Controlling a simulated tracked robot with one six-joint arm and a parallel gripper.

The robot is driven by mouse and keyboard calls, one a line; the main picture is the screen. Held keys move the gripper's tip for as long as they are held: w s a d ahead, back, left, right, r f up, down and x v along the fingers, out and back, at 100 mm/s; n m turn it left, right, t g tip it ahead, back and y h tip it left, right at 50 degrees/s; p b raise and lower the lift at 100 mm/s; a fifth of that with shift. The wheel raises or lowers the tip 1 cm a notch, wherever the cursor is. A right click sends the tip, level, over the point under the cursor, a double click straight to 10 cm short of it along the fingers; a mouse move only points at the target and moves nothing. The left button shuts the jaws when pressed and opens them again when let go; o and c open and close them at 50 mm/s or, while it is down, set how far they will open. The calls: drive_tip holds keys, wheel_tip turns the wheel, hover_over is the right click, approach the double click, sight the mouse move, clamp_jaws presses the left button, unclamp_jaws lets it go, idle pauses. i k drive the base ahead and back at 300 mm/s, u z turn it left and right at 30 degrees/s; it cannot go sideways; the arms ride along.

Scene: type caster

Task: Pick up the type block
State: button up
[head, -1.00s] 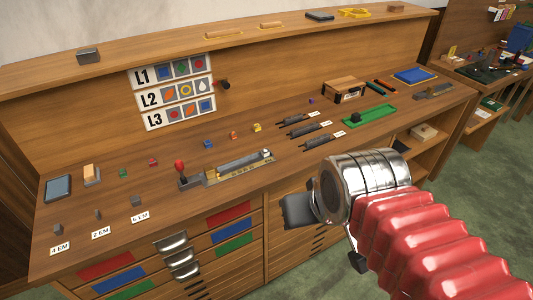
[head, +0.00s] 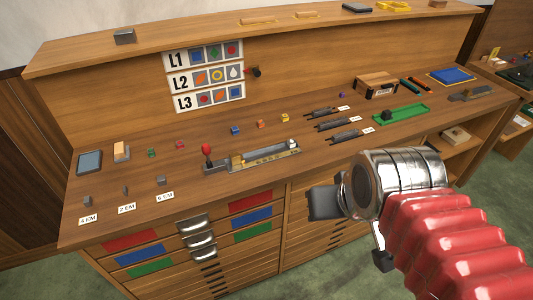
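Several small coloured type blocks stand in a loose row on the wooden bench: green (head: 152,153), red (head: 180,145), blue (head: 235,130), orange (head: 260,124), yellow (head: 285,118) and purple (head: 342,95). Small grey blocks (head: 161,181) stand behind the 4 EM, 2 EM and 6 EM labels. I cannot tell which one is the type block. My gripper (head: 350,232) is in front of the bench, right of centre, apart from all blocks. Its dark finger parts show beside the silver wrist, but their opening is unclear. I see nothing held.
A caster with a red-knobbed lever (head: 207,152) stands mid-bench. Dark tools (head: 335,124) lie behind my gripper, near a green tray (head: 400,114). A wooden box (head: 376,85) stands farther back. An L1–L3 sign (head: 205,78) hangs on the backboard. Drawers (head: 200,240) fill the front.

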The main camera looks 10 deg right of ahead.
sight(284, 118)
drive_tip(key=u, duration=0.15)
drive_tip(key=i, duration=0.6)
drive_tip(key=u, duration=0.95)
